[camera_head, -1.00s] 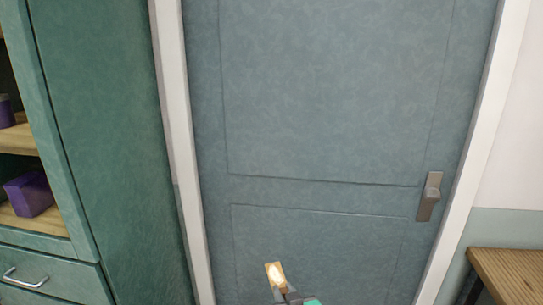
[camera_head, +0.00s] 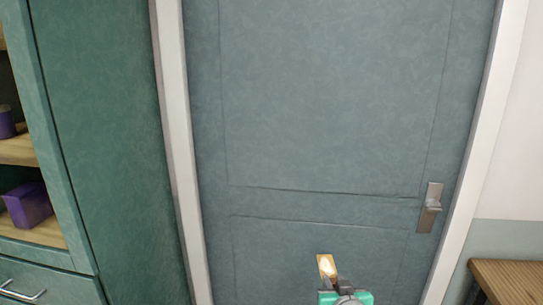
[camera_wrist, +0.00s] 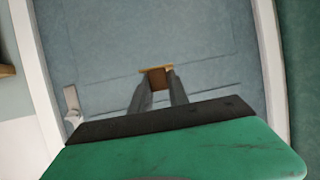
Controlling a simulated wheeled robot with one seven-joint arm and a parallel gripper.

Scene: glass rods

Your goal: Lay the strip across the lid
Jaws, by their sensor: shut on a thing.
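My gripper (camera_head: 331,282) is at the bottom of the head view, in front of the door. It is shut on a small light brown strip (camera_head: 326,266), which sticks up from the fingertips. The wrist view shows the strip (camera_wrist: 157,70) between the two grey fingers of my gripper (camera_wrist: 158,82), with a paler top edge. No lid shows in either view.
A closed blue-grey door (camera_head: 320,110) with a metal handle (camera_head: 430,207) fills the middle. A green cabinet (camera_head: 105,140) with open shelves holding purple items (camera_head: 28,204) stands at the left. A wooden table (camera_head: 508,278) is at the lower right.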

